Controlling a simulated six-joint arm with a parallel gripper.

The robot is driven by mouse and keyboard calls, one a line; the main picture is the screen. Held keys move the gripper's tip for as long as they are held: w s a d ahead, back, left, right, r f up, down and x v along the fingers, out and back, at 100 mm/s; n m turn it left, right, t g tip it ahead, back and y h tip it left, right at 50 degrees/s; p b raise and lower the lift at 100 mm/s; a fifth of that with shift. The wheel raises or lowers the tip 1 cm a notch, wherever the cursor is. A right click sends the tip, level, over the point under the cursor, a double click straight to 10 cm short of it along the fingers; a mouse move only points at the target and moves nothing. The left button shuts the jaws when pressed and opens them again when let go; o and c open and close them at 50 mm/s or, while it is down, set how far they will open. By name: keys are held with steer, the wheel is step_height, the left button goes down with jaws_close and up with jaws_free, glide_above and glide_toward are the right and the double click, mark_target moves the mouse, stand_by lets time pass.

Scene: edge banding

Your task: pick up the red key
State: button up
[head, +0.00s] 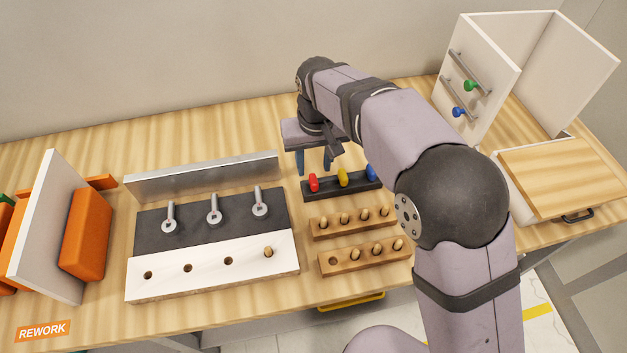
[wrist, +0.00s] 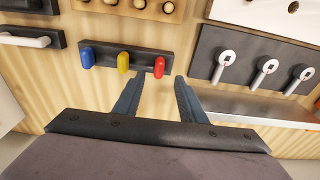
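In the wrist view the order is reversed, with the red key (wrist: 159,67) at the right end of the rack (wrist: 108,50). My gripper (head: 314,170) is above the table just behind the rack. In the wrist view my gripper (wrist: 159,77) is open, its fingers apart and empty. The red key lies beyond the fingertips, roughly in line with the gap between them.
Two wooden peg blocks (head: 325,230) stand in front of the rack. Left is a dark panel (head: 150,222) with three metal fittings and a white drilled board (head: 210,275). A white cabinet (head: 482,65) stands right. An orange block (head: 85,235) is far left.

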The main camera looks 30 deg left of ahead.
mark_target(314, 179)
steer(key=shift+w+a+f+p, duration=0.15)
steer(key=shift+f+p, duration=0.45)
steer(key=shift+f, duration=0.6)
steer(key=shift+w+a+f+p, duration=0.1)
steer(key=shift+f+p, duration=0.55)
steer(key=shift+f, duration=0.5)
steer(key=shift+w+a+f+p, duration=0.15)
steer(key=shift+f+p, duration=0.45)
steer(key=shift+f, duration=0.6)
jaws_close()
